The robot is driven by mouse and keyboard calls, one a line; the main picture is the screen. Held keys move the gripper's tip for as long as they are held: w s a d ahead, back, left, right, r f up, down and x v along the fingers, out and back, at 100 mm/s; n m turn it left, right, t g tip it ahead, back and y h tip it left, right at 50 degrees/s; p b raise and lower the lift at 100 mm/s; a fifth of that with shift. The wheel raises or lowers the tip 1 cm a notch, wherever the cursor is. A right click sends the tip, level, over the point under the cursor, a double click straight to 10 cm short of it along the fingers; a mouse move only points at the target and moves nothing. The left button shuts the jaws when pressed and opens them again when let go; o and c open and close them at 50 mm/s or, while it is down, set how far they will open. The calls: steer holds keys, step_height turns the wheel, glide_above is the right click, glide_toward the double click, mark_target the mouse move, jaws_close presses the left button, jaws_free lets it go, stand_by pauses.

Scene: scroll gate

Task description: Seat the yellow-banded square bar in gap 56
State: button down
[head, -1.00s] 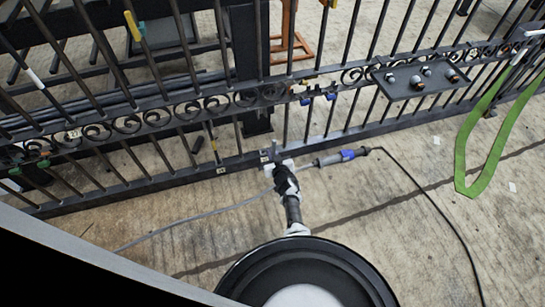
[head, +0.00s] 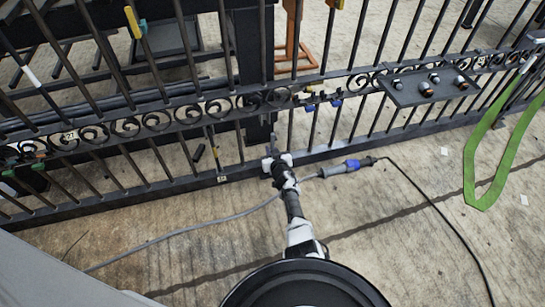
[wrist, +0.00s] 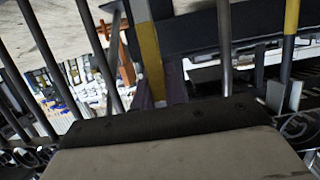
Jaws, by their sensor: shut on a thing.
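My gripper (head: 276,164) is low at the foot of the scroll gate (head: 195,110), by its bottom rail. It is shut on a short grey upright piece (head: 272,145). No yellow band shows on that piece, so I cannot tell whether it is the square bar. In the head view, yellow bands show on a bar at the upper left (head: 134,22) and on another at the top (head: 338,4). In the wrist view, a yellow-banded bar (wrist: 150,55) stands behind the dark gripper pad, with another (wrist: 290,20) at the right. The jaw contact is hidden. I cannot read a 56.
A grey shelf with several bolts (head: 425,95) is on the gate at right. A green strap (head: 472,165) hangs there. A cable with a blue connector (head: 352,165) lies on the floor beside my gripper. Blue clips (head: 322,102) sit on the middle rail.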

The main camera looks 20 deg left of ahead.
steer(key=w+a+b, duration=0.5)
steer(key=w+b, duration=0.3)
steer(key=shift+a+f, duration=0.2)
steer(key=shift+f, duration=0.05)
stand_by(0.6)
stand_by(0.4)
steer(key=shift+f+b, duration=0.95)
stand_by(1.0)
steer(key=shift+w+a+g, duration=0.4)
steer(key=shift+w+a, duration=0.1)
steer(key=shift+w, duration=0.2)
stand_by(1.0)
steer(key=c, duration=1.4)
jaws_free()
steer(key=shift+o, duration=0.2)
steer(key=shift+h, duration=0.3)
